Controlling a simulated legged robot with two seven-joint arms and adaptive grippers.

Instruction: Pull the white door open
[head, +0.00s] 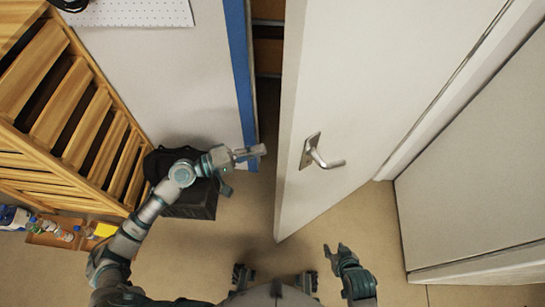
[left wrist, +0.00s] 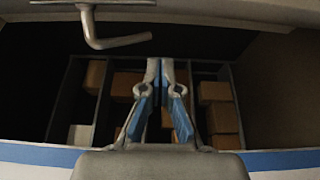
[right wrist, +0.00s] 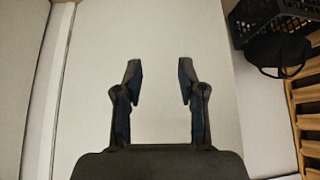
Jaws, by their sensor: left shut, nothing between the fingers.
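The white door (head: 375,75) stands partly open in the head view, with a dark gap between its left edge and the blue-edged frame. Its metal lever handle (head: 320,155) is on the face towards me. A lever handle (left wrist: 115,40) also shows at the top of the left wrist view. My left gripper (head: 262,151) is shut and empty at the gap, left of the door edge and apart from the handle. My right gripper (head: 336,251) is open and empty, low in front of the door. A pale flat panel (right wrist: 160,40) fills the right wrist view's middle.
Shelves with brown boxes (left wrist: 215,90) show beyond the gap. A black crate (head: 190,203) and a slatted wooden rack (head: 75,110) stand at left, with bottles (head: 60,232) near the rack. Bare floor (head: 345,220) lies in front of the door.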

